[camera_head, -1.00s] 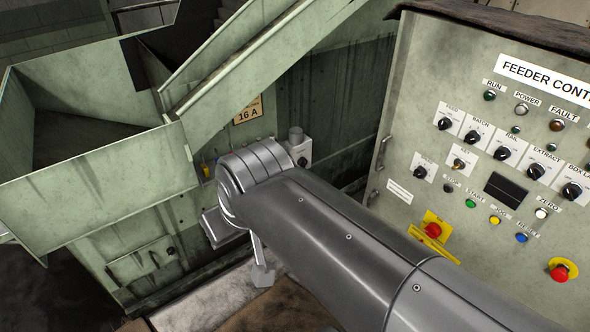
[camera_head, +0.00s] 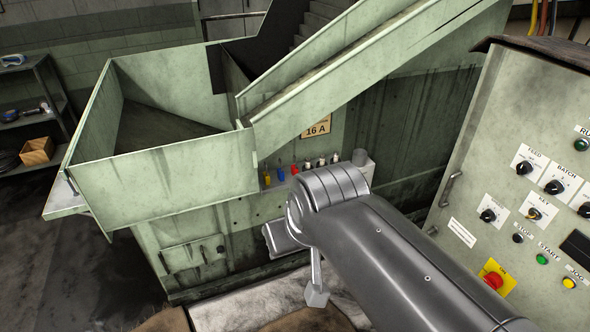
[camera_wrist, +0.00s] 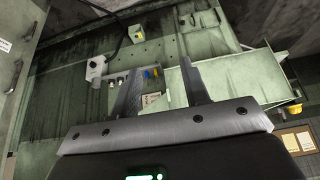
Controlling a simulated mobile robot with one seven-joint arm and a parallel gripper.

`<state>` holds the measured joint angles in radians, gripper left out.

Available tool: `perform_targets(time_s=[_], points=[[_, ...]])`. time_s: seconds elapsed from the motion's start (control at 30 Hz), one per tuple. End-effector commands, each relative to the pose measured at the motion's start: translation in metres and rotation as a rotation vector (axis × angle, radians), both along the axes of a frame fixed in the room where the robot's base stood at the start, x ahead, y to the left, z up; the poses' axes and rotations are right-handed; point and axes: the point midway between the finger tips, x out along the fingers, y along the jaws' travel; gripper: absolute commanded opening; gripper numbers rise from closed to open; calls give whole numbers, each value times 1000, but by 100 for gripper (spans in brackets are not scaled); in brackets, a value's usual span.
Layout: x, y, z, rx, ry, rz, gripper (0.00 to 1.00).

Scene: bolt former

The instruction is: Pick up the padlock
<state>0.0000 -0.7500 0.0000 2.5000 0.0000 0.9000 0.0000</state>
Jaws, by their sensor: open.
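A green hopper (camera_head: 165,170) and sloping chute (camera_head: 370,60) stand beside the row. A feeder control cabinet (camera_head: 470,195) with knobs and buttons is at the right. A grey box (camera_head: 359,160) is at the row's right end. Shelves (camera_head: 35,110) stand at the far left.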

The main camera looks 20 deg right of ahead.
Motion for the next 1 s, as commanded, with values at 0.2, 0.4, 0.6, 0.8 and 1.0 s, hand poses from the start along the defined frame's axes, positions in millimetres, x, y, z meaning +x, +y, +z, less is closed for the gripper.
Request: perform_targets(time_s=[0.2, 0.4, 0.6, 0.8, 1.0], points=[[0, 0, 0, 0, 0, 0, 42], [0, 0, 0, 0, 0, 0, 41], [0, 0, 0, 0, 0, 0, 29], [2, 0, 0, 0, -1, -1, 29], [38, -12, 4, -26, -37, -31, 29]])
